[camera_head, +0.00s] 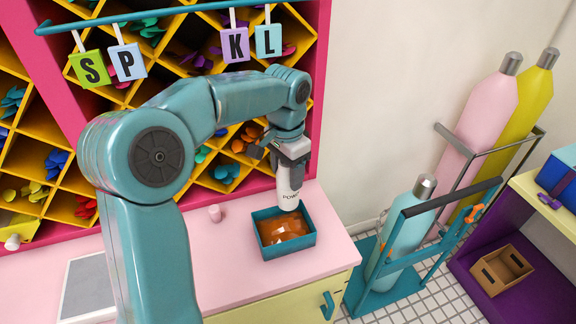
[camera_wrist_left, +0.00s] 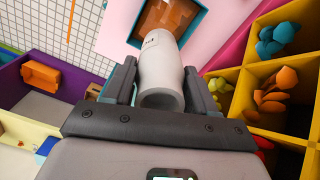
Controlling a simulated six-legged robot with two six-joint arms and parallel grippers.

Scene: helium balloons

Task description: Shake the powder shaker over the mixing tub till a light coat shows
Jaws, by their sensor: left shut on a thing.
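The powder shaker (camera_head: 289,187) is a white bottle with dark lettering, held by my left gripper (camera_head: 291,152) over the teal mixing tub (camera_head: 266,252). The shaker points downward, its lower end just above the tub's back part. The tub holds orange-brown contents (camera_head: 284,229) with a few pale patches; I cannot tell whether these are powder or shine. In the left wrist view, the gripper (camera_wrist_left: 160,88) is shut around the shaker (camera_wrist_left: 161,65), with a finger on each side. The tub (camera_wrist_left: 199,12) shows beyond it. My right gripper is not in view.
A yellow honeycomb rack (camera_head: 50,150) of balloons stands close behind the arm.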

